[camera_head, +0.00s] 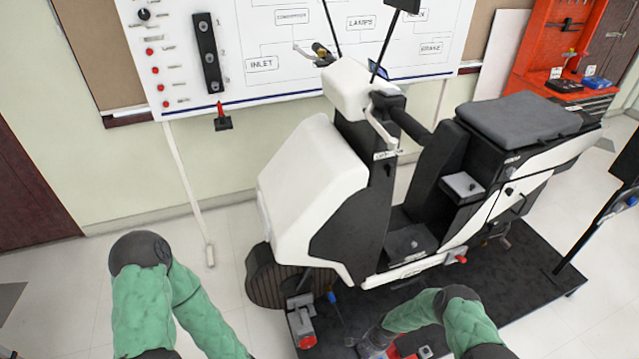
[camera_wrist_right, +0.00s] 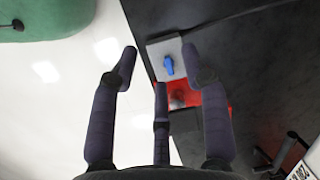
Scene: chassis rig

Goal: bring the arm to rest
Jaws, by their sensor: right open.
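My right gripper (camera_wrist_right: 159,62) shows in the right wrist view with its dark fingers spread apart and nothing between them. Beyond the fingertips is a grey block with a blue knob (camera_wrist_right: 168,66), and a red part (camera_wrist_right: 190,97) lies below it in the picture. I cannot tell how far the fingers are from them. In the head view my right arm (camera_head: 430,310) is bent low in front of the scooter, its hand end near the bottom edge. My left arm (camera_head: 140,300) is bent at the lower left and leaves the picture at the bottom; its gripper is out of view.
A white and black scooter (camera_head: 312,180) stands on a dark platform (camera_head: 530,275). A red and grey device (camera_head: 301,322) sits by its front wheel. A labelled board (camera_head: 290,60) hangs behind. A red tool station (camera_head: 545,50) stands back right. Pale floor (camera_head: 215,295) is clear at left.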

